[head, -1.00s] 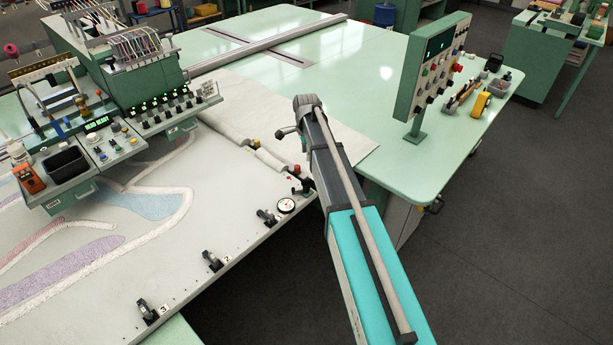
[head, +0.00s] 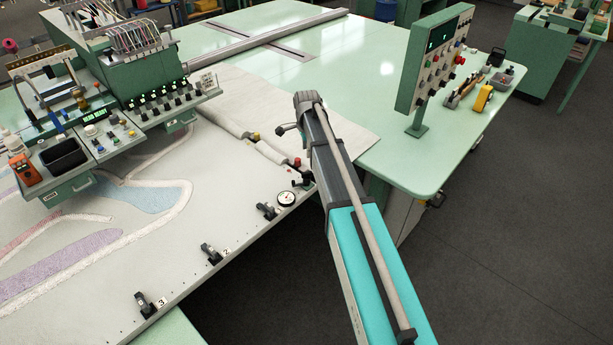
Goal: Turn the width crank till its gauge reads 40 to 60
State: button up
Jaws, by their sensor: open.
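The gauge (head: 286,198) is a small round white dial on the near edge of the tufting bed. Its reading is too small to tell. A small dark crank-like part (head: 304,182) sits just behind and right of it, partly against my arm; its handle is not clear. My arm reaches up from the bottom right. My gripper (head: 280,131) shows as a small dark shape at the arm's far end, above the bed and behind the gauge. It is open and apart from the crank, with nothing seen in it; its fingers are hard to make out.
A red knob (head: 297,162) stands behind the gauge. Several dark clamps, such as the one by label 2 (head: 210,254), line the bed's near edge. A control panel (head: 434,62) stands on the green table (head: 395,165) at right. Dark floor (head: 500,270) is clear at lower right.

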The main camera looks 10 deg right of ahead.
aim_at(306, 173)
jog(key=shift+f+b, duration=5.35)
jog(key=shift+f, duration=0.35)
grip_shut()
jog(key=shift+a, duration=0.1)
